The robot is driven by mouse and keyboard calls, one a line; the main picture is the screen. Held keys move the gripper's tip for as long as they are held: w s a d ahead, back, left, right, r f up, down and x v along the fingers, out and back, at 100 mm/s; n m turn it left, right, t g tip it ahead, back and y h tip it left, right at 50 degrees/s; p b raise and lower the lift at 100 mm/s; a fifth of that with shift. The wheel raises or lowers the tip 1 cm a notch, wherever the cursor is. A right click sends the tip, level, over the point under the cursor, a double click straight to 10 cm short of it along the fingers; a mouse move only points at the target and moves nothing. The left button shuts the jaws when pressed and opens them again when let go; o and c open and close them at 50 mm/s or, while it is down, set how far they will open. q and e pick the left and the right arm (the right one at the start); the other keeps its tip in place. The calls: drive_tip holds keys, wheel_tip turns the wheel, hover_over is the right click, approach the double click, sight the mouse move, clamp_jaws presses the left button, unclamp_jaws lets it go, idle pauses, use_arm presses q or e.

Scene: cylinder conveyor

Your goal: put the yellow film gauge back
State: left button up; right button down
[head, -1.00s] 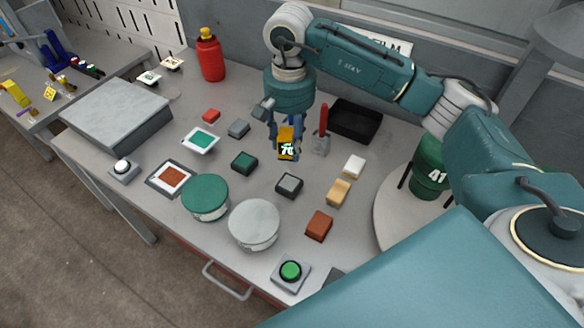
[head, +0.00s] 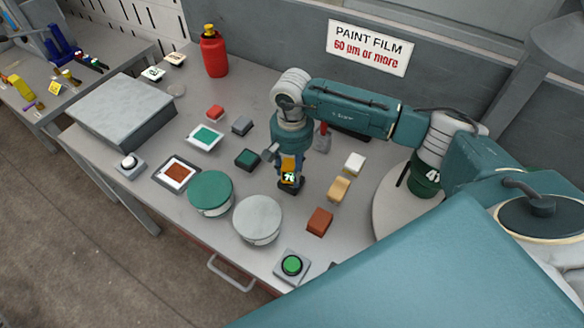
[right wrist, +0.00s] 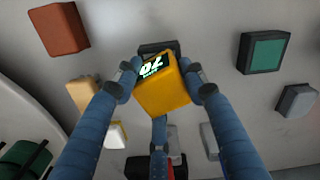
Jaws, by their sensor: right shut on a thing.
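The yellow film gauge (head: 288,165) has a dark display with pale digits on it. My right gripper (head: 287,162) is shut on it, and in the right wrist view its blue fingers press on both sides of the gauge (right wrist: 165,92). The gauge is over or right at a dark block with a grey top (head: 291,187), which shows partly behind it in the right wrist view (right wrist: 158,47). I cannot tell whether the gauge touches that block. My left gripper is not in view.
Around it are a dark green block (head: 248,159), a brown-red block (head: 319,221), a tan block (head: 339,188) and a white block (head: 355,163). A green round tin (head: 210,192) and a grey one (head: 257,220) stand in front. A green button (head: 292,265) is near the front edge.

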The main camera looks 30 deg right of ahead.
sight(292, 164)
drive_tip(key=shift+f+b, duration=0.15)
drive_tip(key=shift+b, duration=0.15)
drive_tip(key=c, duration=1)
unclamp_jaws()
drive_tip(key=shift+r+p, duration=0.3)
drive_tip(key=shift+p, duration=0.1)
wheel_tip(292, 164, up, 10)
drive_tip(key=b, duration=0.4)
drive_tip(key=shift+r+b, duration=0.2)
drive_tip(key=shift+b, duration=0.1)
drive_tip(key=shift+r, duration=0.7)
